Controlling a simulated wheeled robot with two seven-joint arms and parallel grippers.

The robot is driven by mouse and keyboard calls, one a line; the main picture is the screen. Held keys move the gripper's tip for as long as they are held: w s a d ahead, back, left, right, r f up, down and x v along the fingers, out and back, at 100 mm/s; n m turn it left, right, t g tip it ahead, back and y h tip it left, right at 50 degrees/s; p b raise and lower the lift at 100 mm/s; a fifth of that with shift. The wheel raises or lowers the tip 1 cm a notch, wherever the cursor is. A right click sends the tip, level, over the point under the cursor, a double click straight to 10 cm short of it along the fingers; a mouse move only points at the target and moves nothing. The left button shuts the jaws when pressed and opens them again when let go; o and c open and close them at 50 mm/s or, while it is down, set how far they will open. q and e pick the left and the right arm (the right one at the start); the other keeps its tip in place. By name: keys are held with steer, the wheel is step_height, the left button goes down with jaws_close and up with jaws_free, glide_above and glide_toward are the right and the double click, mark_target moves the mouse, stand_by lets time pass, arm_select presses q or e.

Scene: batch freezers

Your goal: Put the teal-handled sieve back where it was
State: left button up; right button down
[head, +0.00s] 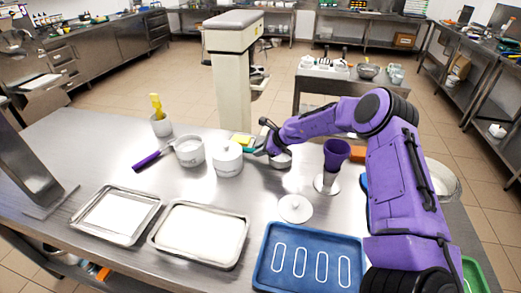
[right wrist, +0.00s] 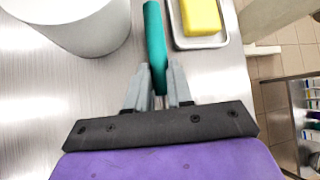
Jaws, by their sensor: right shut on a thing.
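My right gripper (head: 262,148) reaches over the steel table from the right, beside a white lidded tub (head: 228,159). In the right wrist view its fingers (right wrist: 157,78) are shut on the teal handle (right wrist: 154,35) of the sieve. The handle points away from the gripper, between a white round container (right wrist: 80,22) and a small tray (right wrist: 215,42) with a yellow block (right wrist: 200,16). The sieve's bowl is not clear; a pale round shape (head: 284,160) shows beside the gripper in the head view, and I cannot tell what it is. My left gripper is out of view.
A blue tray (head: 262,284) with several outlined slots lies in front. Two metal trays (head: 243,262) lie left of it. A white lid (head: 295,208), a purple cup (head: 336,152) on a stand, a white pot (head: 189,150) and a purple handle (head: 148,160) are nearby.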

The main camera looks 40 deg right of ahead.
steer(key=shift+f, duration=0.2)
steer(key=c, duration=1)
jaws_free()
steer(key=shift+w+f, duration=0.1)
steer(key=shift+w, duration=0.1)
steer(key=shift+s+r, duration=0.3)
steer(key=shift+r, duration=0.25)
steer(key=v, duration=1.1)
steer(key=shift+s+d+r, duration=0.1)
steer(key=shift+d, duration=0.05)
